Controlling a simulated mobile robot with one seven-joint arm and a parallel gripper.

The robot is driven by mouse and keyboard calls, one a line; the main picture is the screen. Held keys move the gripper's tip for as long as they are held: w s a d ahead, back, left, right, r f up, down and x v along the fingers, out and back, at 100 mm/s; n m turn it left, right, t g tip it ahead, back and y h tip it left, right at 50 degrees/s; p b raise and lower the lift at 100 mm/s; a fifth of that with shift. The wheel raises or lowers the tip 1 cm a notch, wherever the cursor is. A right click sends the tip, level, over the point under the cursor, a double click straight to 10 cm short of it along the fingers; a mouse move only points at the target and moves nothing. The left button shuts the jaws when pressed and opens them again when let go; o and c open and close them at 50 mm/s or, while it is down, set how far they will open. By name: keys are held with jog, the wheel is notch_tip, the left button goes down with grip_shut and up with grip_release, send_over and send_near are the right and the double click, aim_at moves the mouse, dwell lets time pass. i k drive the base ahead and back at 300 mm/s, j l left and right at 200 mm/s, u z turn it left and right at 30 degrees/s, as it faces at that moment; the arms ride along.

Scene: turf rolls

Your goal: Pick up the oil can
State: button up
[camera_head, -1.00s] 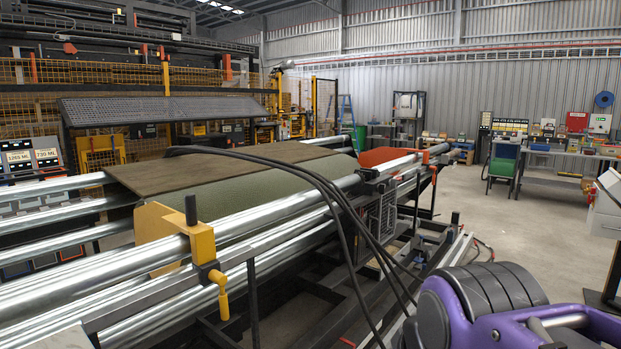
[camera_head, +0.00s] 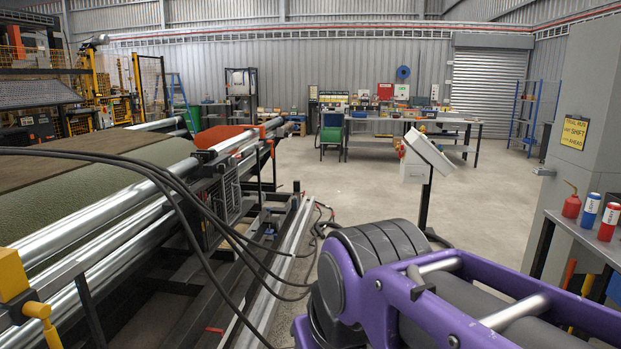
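A red oil can (camera_head: 571,203) with a thin spout stands upright on a grey bench at the right. It stands to the left of a blue can and a red can. My purple arm fills the lower right of the view, in front of and below the bench. My gripper is outside the frame, so its state does not show.
The grey bench (camera_head: 562,222) also holds the blue can (camera_head: 590,209) and the red can (camera_head: 609,221). A control stand (camera_head: 426,160) stands on open concrete floor (camera_head: 345,190). The turf machine (camera_head: 95,238) with steel rollers and black hoses fills the left.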

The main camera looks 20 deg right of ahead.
aim_at(572, 207)
jog(key=l+z, duration=0.1)
jog(key=z, duration=1.25)
jog(key=i+z, duration=0.15)
jog(key=z, duration=0.25)
jog(key=i+j+z, duration=0.1)
jog(key=z, duration=0.25)
jog(key=i+j+z, duration=0.15)
jog(key=z, duration=0.25)
jog(key=i+j+z, duration=0.25)
jog(key=z, duration=0.15)
jog(key=i+j+z, duration=0.25)
jog(key=z, duration=0.15)
jog(key=i+j+z, duration=0.15)
jog(key=j, duration=0.15)
jog(key=j+z, duration=0.15)
jog(key=i+j+z, duration=0.1)
jog(key=j, duration=0.3)
jog(key=i+j, duration=0.1)
jog(key=j, duration=0.3)
jog(key=i+j+z, duration=0.1)
jog(key=j, duration=0.3)
jog(key=i+j, duration=0.15)
jog(key=j, duration=0.3)
jog(key=i+j+z, duration=0.1)
jog(key=j, duration=0.3)
